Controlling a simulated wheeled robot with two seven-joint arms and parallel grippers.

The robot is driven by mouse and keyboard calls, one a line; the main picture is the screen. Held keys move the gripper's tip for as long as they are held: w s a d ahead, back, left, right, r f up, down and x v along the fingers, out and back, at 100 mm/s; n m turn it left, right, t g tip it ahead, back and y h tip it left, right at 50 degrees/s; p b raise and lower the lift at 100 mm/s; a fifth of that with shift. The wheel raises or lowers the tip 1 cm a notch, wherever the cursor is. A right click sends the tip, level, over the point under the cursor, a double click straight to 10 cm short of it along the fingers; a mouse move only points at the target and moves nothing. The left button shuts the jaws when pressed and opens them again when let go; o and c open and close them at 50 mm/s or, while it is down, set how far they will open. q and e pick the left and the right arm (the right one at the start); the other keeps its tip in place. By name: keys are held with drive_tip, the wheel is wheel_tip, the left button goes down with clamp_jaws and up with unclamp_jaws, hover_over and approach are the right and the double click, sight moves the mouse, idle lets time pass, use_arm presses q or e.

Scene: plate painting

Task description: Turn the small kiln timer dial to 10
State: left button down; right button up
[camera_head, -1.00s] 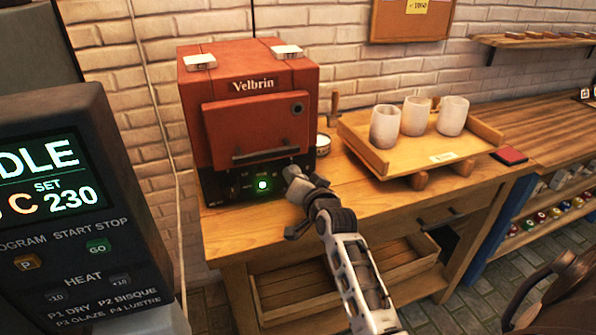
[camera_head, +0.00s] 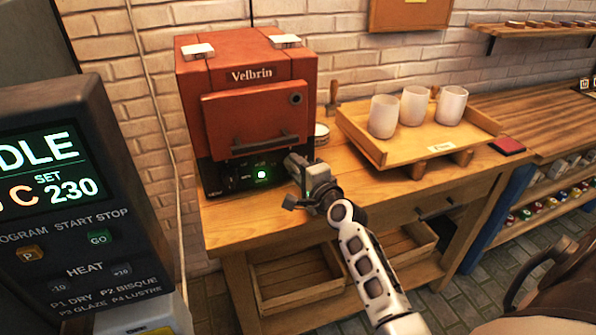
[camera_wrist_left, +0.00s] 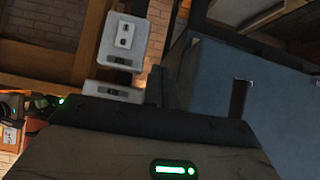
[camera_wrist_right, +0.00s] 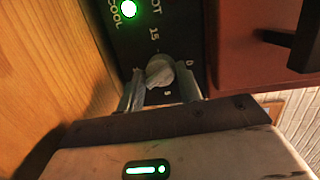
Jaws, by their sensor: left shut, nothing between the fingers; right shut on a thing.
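The small red kiln (camera_head: 256,109), lettered Velbrin, stands on the wooden bench with a black control panel (camera_head: 228,178) at its lower front. In the right wrist view the grey timer dial (camera_wrist_right: 160,70) shows between the fingers of my right gripper (camera_wrist_right: 160,92). In the head view my right gripper (camera_head: 297,168) is at the panel's right end and hides the dial. My left gripper (camera_wrist_left: 160,85) is shut and empty, away from the kiln.
A green lamp (camera_wrist_right: 129,8) glows on the panel near the dial. A wooden tray (camera_head: 358,140) with three pale cups stands right of the kiln. A large controller reading IDLE, SET 230 (camera_head: 60,190) fills the left foreground. A small round tin (camera_head: 321,134) sits beside the kiln.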

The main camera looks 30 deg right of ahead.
drive_tip(key=shift+m+b, duration=0.3)
drive_tip(key=shift+m, duration=0.5)
drive_tip(key=shift+m+t+b, duration=0.3)
drive_tip(key=shift+m+t, duration=0.1)
drive_tip(key=shift+m, duration=0.6)
use_arm(q)
drive_tip(key=shift+d+f, duration=0.2)
drive_tip(key=shift+f, duration=0.1)
use_arm(e)
drive_tip(key=shift+m, duration=0.6)
use_arm(q)
drive_tip(key=shift+f, duration=0.1)
use_arm(e)
drive_tip(key=shift+r, duration=0.1)
drive_tip(key=o, duration=0.9)
